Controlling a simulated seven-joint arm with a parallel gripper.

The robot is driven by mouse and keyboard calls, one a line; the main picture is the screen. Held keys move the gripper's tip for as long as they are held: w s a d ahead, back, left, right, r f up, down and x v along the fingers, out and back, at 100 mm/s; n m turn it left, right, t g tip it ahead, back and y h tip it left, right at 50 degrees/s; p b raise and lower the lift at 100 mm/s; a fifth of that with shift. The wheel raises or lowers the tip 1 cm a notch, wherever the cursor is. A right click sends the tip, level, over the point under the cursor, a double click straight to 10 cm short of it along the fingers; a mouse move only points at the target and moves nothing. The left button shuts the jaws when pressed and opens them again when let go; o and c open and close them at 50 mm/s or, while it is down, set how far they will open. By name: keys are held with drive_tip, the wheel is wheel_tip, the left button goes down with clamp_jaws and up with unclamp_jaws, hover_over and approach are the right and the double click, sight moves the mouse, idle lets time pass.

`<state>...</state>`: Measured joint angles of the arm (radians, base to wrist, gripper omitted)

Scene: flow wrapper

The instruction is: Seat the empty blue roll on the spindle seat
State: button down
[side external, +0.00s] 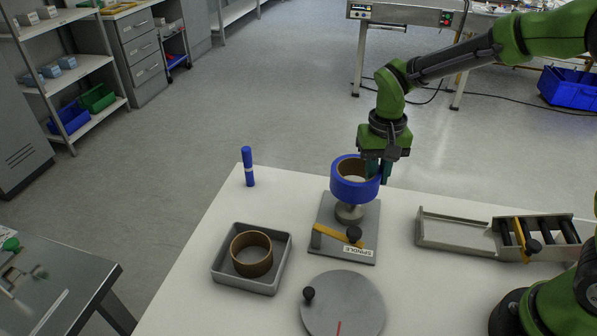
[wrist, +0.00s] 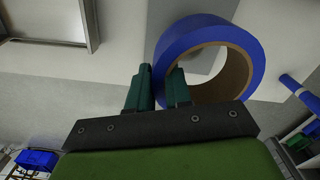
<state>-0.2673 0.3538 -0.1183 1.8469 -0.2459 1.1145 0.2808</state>
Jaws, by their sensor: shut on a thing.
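The blue roll (side external: 352,191) is a wide blue ring with a brown inner core and an empty middle. My gripper (side external: 378,172) is shut on the right side of its wall in the side view. In the wrist view, one finger of my gripper (wrist: 160,82) is inside the ring of the blue roll (wrist: 201,38) and one outside. The spindle seat (side external: 371,222) is a grey plate labelled SPINDLE, with a round grey hub, a yellow bar and a black knob. The roll is raised over the hub, apart from the plate. I cannot tell whether the spindle tip is inside the core.
A grey tray (side external: 222,271) holding a brown ring (side external: 251,267) stands to the left. A round grey disc (side external: 345,312) with a black knob lies in front. A blue marker-like cylinder (side external: 248,167) stands at the back left. A grey roller frame (side external: 455,231) is at the right.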

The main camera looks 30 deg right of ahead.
drive_tip(key=shift+w+f, duration=0.1)
drive_tip(key=shift+f, duration=1.65)
drive_tip(key=shift+f, duration=0.2)
